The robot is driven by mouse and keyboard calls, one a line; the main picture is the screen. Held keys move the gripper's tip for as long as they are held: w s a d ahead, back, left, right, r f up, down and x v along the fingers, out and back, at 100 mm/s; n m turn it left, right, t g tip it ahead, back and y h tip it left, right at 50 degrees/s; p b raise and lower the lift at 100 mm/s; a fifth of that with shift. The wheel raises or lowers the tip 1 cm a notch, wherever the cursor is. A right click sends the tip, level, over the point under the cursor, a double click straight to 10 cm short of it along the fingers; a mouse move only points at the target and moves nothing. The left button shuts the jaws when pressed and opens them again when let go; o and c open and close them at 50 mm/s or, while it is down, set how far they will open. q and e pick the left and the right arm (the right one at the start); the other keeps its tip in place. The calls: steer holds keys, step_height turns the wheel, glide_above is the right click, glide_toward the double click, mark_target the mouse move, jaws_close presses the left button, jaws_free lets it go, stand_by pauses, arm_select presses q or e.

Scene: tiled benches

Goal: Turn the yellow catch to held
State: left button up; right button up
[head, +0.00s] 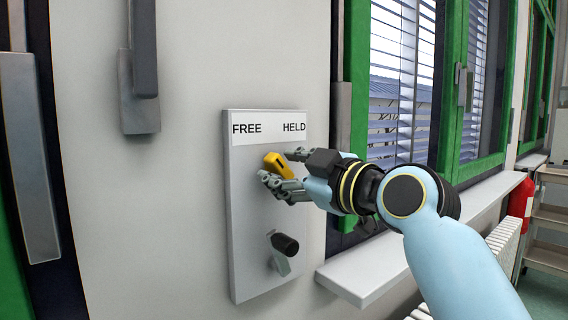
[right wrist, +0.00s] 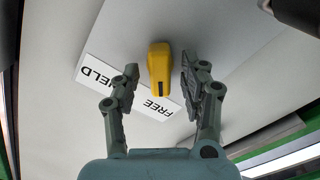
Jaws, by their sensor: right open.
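The yellow catch (head: 275,163) sits on a pale grey wall plate (head: 250,215), below a white label (head: 268,128) reading FREE at left and HELD at right. I cannot tell for sure which word the catch points to. My right gripper (head: 281,166) reaches in from the right and is open around the catch. In the right wrist view, the catch (right wrist: 159,70) stands between the two spread fingers (right wrist: 160,74), with visible gaps on both sides. The label (right wrist: 128,88) shows upside down behind it. My left gripper is not in view.
A black knob (head: 286,245) on a grey mount is lower on the same plate. A window sill (head: 375,275) juts out at the lower right, beside green-framed windows. A grey handle-like fitting (head: 140,85) is on the wall at the upper left.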

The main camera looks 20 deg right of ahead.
steer(key=shift+w+a, duration=0.1)
steer(key=shift+w, duration=0.2)
jaws_close()
